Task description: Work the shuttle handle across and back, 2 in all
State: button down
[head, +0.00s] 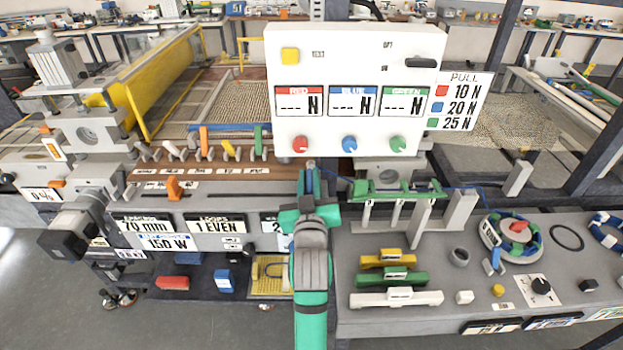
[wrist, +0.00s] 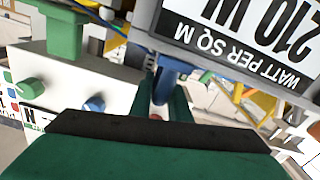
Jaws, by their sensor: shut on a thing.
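My gripper (head: 310,192) is in the middle of the head view, below the white readout panel, at the machine's front edge. It is shut on a small upright blue piece (head: 312,173), which appears to be the shuttle handle. In the wrist view the dark-green fingers (wrist: 165,108) close around the blue handle (wrist: 168,84). Its lower part is hidden between the fingers. The track it runs on is mostly hidden behind my gripper.
The white panel (head: 354,60) with colored knobs stands just above my gripper. A row of colored levers (head: 204,141) lies left. A green rack (head: 395,189) and a grey bench (head: 450,325) with colored bars lie right. In the wrist view, a wattage sign (wrist: 240,40) is very close.

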jog(key=shift+d, duration=0.5)
jog(key=c, duration=1.7)
grip_release()
jog(key=shift+d, duration=0.15)
jog(key=shift+a, duration=0.2)
jog(key=shift+a, duration=0.1)
jog(key=shift+s, duration=0.3)
jog(key=s, duration=0.6)
jog(key=s+d, duration=0.1)
jog(key=s, duration=0.3)
jog(key=shift+s+d, duration=0.1)
jog(key=shift+f, duration=0.1)
